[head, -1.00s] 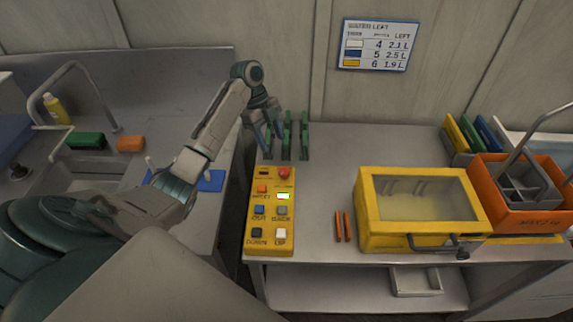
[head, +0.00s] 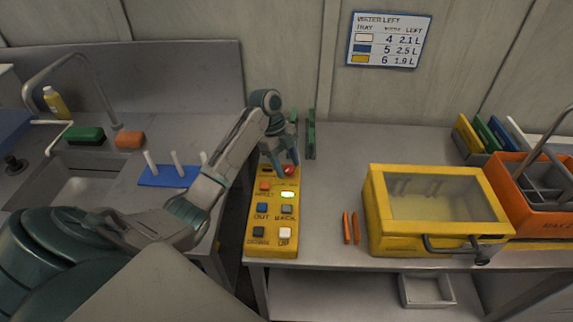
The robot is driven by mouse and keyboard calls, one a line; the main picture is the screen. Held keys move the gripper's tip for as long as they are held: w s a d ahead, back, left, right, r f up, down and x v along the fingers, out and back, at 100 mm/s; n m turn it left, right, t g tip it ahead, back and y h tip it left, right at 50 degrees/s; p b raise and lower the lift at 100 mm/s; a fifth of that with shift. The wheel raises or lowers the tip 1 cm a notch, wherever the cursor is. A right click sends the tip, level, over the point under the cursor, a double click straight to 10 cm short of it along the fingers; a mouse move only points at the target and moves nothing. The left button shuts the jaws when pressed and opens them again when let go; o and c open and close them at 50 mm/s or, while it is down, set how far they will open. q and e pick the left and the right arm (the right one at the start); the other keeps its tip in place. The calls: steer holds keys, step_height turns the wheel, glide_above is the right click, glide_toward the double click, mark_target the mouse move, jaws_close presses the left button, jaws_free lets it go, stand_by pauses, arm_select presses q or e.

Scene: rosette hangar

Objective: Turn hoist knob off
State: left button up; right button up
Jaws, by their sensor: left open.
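The yellow hoist control box (head: 273,222) lies on the metal bench in front of my left arm. A red round knob (head: 290,171) sits at its top right. A lit, pale greenish-white indicator (head: 287,194) is below the knob. My left gripper (head: 284,168) is open, its fingers pointing down at the top end of the box, right by the red knob. One finger overlaps the knob in the picture; I cannot tell whether it touches. My right gripper is out of view.
Green upright holders (head: 311,135) stand behind the box. Two orange sticks (head: 350,228) and a yellow glass-lidded case (head: 400,245) lie to the right, then an orange crate (head: 540,195). A blue pegged rack (head: 170,178) and sink are left. Bench behind the case is clear.

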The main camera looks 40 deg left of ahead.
arm_select(q)
steer(key=c, duration=1)
